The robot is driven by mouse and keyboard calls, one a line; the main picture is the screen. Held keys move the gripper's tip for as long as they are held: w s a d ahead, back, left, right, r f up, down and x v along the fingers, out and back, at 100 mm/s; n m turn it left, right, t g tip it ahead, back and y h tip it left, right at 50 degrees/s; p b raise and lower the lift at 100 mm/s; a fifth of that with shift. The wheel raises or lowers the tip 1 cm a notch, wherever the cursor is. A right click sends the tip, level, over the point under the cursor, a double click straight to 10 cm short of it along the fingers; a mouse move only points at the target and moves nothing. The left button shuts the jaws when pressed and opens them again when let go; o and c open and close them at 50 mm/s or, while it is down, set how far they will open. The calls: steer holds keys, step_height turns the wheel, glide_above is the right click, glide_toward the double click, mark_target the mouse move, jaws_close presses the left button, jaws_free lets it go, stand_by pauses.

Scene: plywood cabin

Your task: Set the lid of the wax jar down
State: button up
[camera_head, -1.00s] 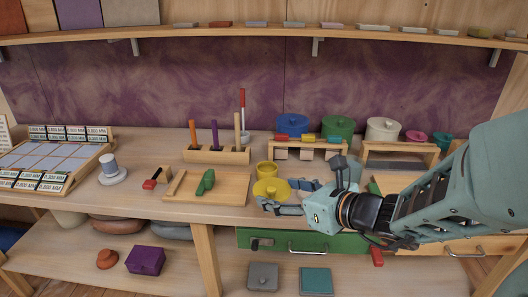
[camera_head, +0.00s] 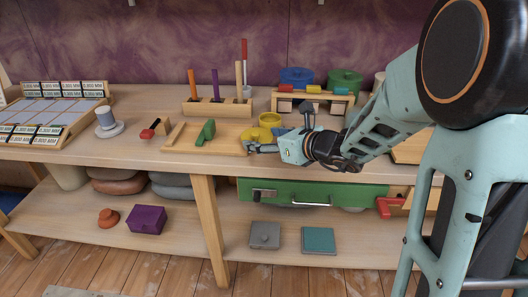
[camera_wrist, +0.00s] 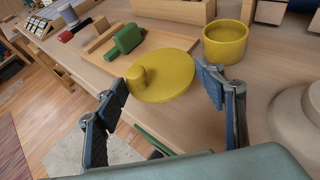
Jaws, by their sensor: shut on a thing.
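The wax jar's lid (camera_wrist: 165,76) is a round yellow disc with a knob, held between the two fingers of my gripper (camera_wrist: 163,88) in the wrist view. In the head view the lid (camera_head: 258,135) is just in front and left of the open yellow jar (camera_head: 270,119), near the table's front edge. The jar (camera_wrist: 225,42) stands upright, apart from the lid, with its inside visible. My gripper (camera_head: 253,147) is shut on the lid, low over the tabletop. I cannot tell whether the lid touches the table.
A wooden board (camera_head: 225,138) with a green piece (camera_head: 206,132) lies left of the lid. Behind stands a peg rack (camera_head: 217,107); right of it, a small wooden stand (camera_head: 313,97). A green drawer (camera_head: 345,192) is below the table edge.

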mark_target(264, 158)
steer(key=shift+w+a+f+b, duration=0.1)
steer(key=shift+w+f+b, duration=0.1)
steer(key=shift+f+b, duration=0.6)
steer(key=shift+w+a+f+b, duration=0.15)
steer(key=shift+f+b, duration=0.25)
steer(key=shift+f, duration=0.75)
steer(key=shift+d, duration=0.1)
steer(key=shift+f+b, duration=0.35)
steer(key=o, duration=1.1)
steer(key=shift+r, duration=0.1)
steer(key=shift+r, duration=0.1)
steer(key=shift+r+p, duration=0.2)
steer(key=shift+p, duration=0.2)
steer(key=p+v, duration=0.2)
steer(key=v, duration=1)
steer(key=shift+r, duration=0.1)
